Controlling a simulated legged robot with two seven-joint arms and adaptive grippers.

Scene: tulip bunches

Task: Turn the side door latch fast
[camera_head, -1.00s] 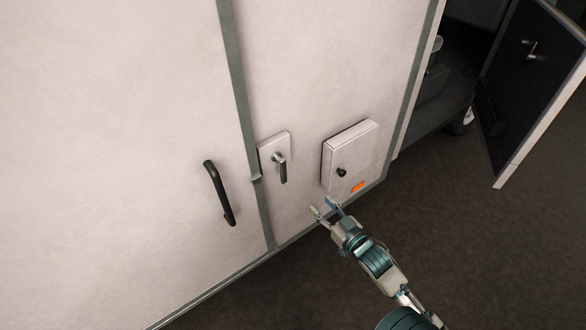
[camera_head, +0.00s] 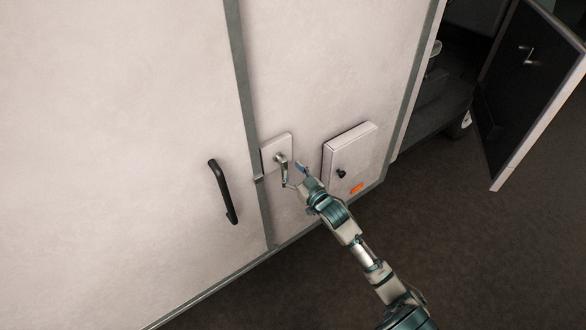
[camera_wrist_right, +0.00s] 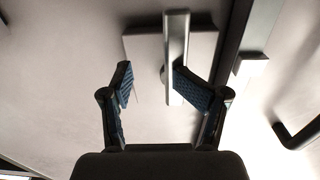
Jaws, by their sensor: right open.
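The side door latch (camera_head: 281,158) is a metal lever on a pale square plate (camera_head: 269,146), fixed to the wall beside the grey door seam. In the right wrist view the lever (camera_wrist_right: 176,60) hangs straight from its pivot over the plate (camera_wrist_right: 203,45). My right gripper (camera_head: 294,173) is open at the latch, its fingertips around the lower part of the lever in the head view. In the right wrist view the gripper (camera_wrist_right: 150,85) has blue-padded fingers spread, with the lever close to the right-hand finger; contact cannot be told. My left gripper is not in view.
A black grab handle (camera_head: 223,191) is on the door left of the latch. A pale box with a black knob (camera_head: 337,165) and an orange marker (camera_head: 357,189) sit to the right. An open door panel (camera_head: 530,90) stands at the far right. Dark floor lies below.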

